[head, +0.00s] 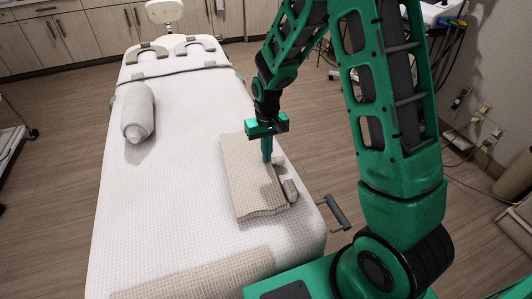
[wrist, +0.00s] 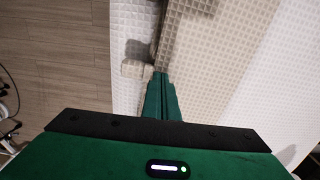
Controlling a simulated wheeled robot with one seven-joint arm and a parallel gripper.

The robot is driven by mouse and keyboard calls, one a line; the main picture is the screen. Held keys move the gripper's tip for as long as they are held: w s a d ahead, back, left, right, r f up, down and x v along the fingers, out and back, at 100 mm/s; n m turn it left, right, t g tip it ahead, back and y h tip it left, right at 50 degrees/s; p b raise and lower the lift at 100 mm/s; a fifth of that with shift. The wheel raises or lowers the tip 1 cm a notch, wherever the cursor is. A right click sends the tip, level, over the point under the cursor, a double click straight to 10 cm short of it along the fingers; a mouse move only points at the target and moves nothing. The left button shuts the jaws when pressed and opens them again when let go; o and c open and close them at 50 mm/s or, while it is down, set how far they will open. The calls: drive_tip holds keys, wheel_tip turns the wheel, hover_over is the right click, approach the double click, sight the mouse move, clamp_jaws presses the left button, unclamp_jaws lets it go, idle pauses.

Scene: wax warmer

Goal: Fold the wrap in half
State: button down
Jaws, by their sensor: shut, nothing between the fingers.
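The wrap (head: 243,180) is a beige waffle-textured cloth lying on the right side of the white treatment bed. Two short beige tabs (head: 290,190) stick out past its right edge. My gripper (head: 267,160) points down at the wrap's right part, with its fingers together and empty. In the wrist view the fingertips (wrist: 161,75) are beside the wrap's edge, near one pale tab (wrist: 136,69). The wrap (wrist: 205,60) spreads up and right from there. I cannot tell if the fingertips touch the cloth.
The bed (head: 175,190) is broad and mostly clear in the middle. Another beige cloth (head: 200,277) lies across the near end. A grey handle (head: 337,212) juts out at the bed's right side.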

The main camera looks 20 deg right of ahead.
idle(0.3)
drive_tip(key=shift+r, duration=2.55)
wheel_tip(320, 180, up, 11)
drive_tip(key=shift+f, duration=0.15)
drive_tip(key=s+d+r+m, duration=0.2)
drive_tip(key=s+d+r, duration=0.2)
drive_tip(key=s+d, duration=0.45)
drive_tip(key=s+d+m, duration=0.2)
drive_tip(key=s+d, duration=0.2)
drive_tip(key=s, duration=0.7)
drive_tip(key=s+d+m, duration=0.2)
drive_tip(key=s+d, duration=0.3)
drive_tip(key=s, duration=0.7)
drive_tip(key=shift+r, duration=0.25)
